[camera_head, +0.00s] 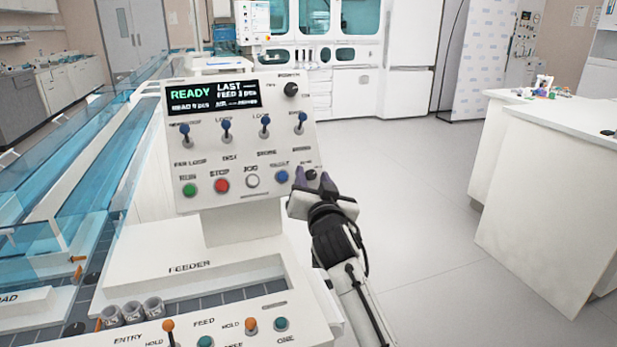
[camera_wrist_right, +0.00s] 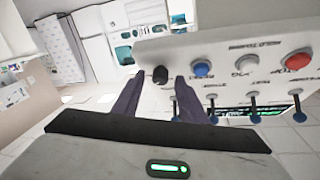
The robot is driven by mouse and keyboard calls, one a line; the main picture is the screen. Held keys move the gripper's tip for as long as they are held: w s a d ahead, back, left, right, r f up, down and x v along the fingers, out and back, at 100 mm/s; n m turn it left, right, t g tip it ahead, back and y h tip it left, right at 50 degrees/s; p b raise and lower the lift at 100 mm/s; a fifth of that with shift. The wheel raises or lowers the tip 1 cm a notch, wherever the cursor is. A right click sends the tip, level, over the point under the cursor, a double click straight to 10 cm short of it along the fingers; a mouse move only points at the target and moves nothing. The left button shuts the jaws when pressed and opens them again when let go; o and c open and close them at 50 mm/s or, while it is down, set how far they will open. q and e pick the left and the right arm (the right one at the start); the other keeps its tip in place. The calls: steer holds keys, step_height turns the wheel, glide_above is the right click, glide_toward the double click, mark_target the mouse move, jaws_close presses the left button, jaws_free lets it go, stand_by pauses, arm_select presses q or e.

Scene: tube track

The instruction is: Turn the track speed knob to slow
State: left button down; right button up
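A white tilted control panel (camera_head: 242,135) carries two black knobs. The upper right knob (camera_head: 291,89) has small labels that I cannot read clearly. The lower right knob (camera_head: 311,174) is at the panel's bottom right corner; its label is hidden or unreadable, so I cannot tell which knob sets track speed. My right gripper (camera_head: 312,177) is at that lower knob, its dark fingers apart. In the right wrist view, upside down, the lower knob (camera_wrist_right: 160,74) shows between the two separated fingertips; contact cannot be told. My left gripper is out of view.
Beside the lower knob are a blue button (camera_head: 282,176), a white button (camera_head: 252,181), a red button (camera_head: 222,185) and a green button (camera_head: 189,189). Several blue-tipped toggle switches sit above. A screen (camera_head: 214,96) reads READY. A feeder deck (camera_head: 190,267) lies below; open floor is to the right.

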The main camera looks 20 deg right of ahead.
steer(key=c, duration=0.8)
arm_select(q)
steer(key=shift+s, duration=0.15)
arm_select(e)
jaws_close()
